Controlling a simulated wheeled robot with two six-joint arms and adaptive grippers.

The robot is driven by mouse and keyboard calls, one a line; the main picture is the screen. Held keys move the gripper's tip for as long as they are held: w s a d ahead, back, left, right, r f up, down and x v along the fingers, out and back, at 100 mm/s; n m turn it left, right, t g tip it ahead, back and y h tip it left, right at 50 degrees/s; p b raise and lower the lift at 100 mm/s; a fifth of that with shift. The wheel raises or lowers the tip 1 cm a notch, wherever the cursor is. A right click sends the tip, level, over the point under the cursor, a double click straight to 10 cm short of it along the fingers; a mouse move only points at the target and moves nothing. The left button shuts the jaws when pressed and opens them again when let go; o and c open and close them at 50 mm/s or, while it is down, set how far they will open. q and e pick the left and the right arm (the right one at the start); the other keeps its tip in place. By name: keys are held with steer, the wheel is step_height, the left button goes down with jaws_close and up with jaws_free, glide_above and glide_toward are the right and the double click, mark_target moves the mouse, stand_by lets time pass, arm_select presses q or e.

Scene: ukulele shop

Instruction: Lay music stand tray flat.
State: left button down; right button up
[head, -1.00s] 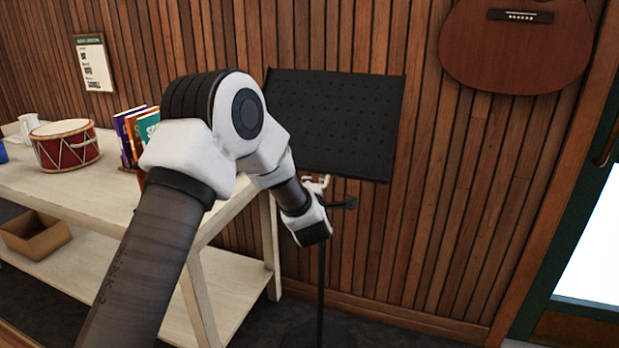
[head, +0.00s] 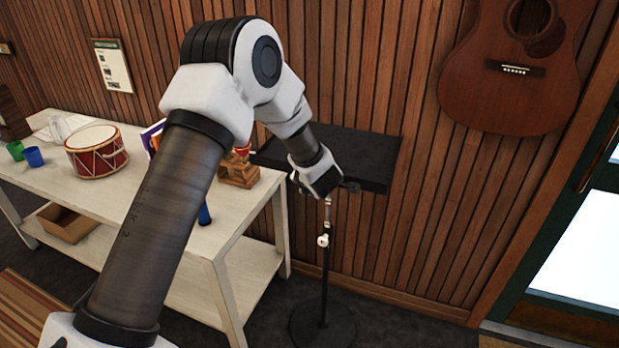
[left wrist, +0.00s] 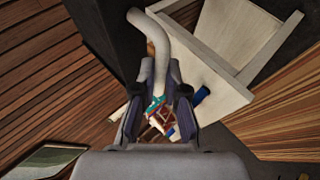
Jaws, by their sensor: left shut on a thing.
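The music stand tray (head: 350,150) is a dark panel, now close to level with a slight tilt, on a thin black stand (head: 326,275). The exact grip point is partly hidden by the fingers. My right gripper is out of view.
A pale shelf table (head: 215,235) stands left of the stand, with a red drum (head: 96,155), cups, books and a small wooden item (head: 238,172). A guitar (head: 515,70) hangs on the slatted wall. A door is at right. Floor around the stand base is clear.

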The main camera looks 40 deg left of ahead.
arm_select(q)
steer(key=shift+w+r, duration=0.15)
steer(key=shift+r, duration=0.55)
steer(key=shift+w+r+p, duration=0.1)
steer(key=shift+r+p, duration=0.05)
steer(key=shift+p, duration=0.15)
steer(key=shift+a+r, duration=0.1)
steer(key=shift+r, duration=0.05)
steer(key=c, duration=1.5)
jaws_free()
steer(key=shift+w, duration=0.1)
steer(key=shift+f, duration=0.2)
steer(key=v, duration=1.2)
steer(key=shift+f, duration=0.1)
